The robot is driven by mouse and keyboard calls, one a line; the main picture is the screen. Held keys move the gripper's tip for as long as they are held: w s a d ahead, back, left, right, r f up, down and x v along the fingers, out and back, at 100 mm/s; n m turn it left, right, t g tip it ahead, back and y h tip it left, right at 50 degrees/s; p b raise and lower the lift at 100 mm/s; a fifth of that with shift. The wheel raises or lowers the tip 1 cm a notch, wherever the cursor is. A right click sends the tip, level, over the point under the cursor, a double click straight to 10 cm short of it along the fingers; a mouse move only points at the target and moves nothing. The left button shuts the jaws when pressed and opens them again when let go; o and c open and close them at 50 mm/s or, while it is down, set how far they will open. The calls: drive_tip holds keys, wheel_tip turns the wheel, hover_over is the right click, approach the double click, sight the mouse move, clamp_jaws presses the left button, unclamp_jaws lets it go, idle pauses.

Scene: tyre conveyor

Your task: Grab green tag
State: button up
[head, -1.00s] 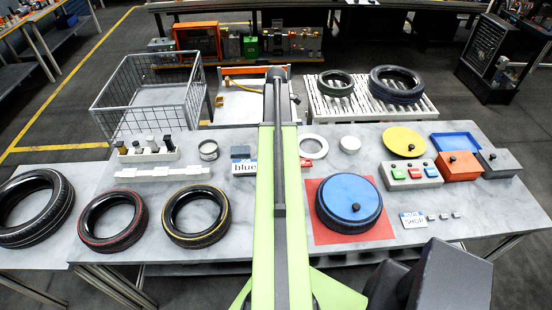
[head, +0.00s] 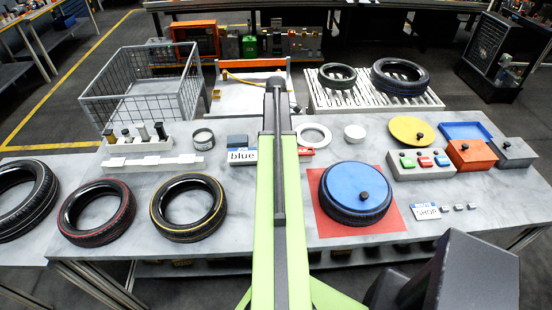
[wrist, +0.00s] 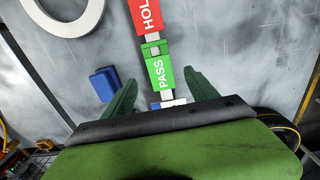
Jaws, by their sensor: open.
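The green tag (wrist: 161,74), marked PASS, lies on the grey marble tabletop in the wrist view. My gripper (wrist: 159,77) is open, with one green finger to each side of the tag's lower end and gaps between. I cannot tell the height of the fingers above the table. A red tag (wrist: 146,14), marked HOLD, lies in line just beyond it, and a blue and white piece (wrist: 170,103) shows partly below it. In the head view my arm hides the green tag and the gripper; part of the red tag (head: 306,151) shows beside the arm.
A blue block (wrist: 105,84) lies left of the fingers, and a white ring (wrist: 92,22) lies farther up. On the table are a "blue" sign (head: 242,156), a tyre with a blue lid (head: 352,187) on a red mat (head: 328,228), and a button box (head: 421,171).

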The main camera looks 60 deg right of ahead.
wheel_tip(320, 180, down, 5)
drive_tip(key=b, duration=0.5)
drive_tip(key=shift+w+f, duration=0.1)
drive_tip(key=shift+f, duration=0.1)
drive_tip(key=shift+r, duration=0.2)
drive_tip(key=shift+c, duration=0.2)
drive_tip(key=c, duration=1.4)
drive_tip(key=shift+r, duration=0.15)
wheel_tip(320, 180, up, 4)
drive_tip(key=p, duration=0.4)
drive_tip(key=shift+r+p, duration=0.2)
drive_tip(key=shift+p, duration=0.1)
drive_tip(key=s+d+r+p, duration=0.2)
drive_tip(key=s+r+p, duration=0.4)
drive_tip(key=s, duration=0.5)
drive_tip(key=shift+s+r, duration=0.15)
drive_tip(key=shift+s, duration=0.1)
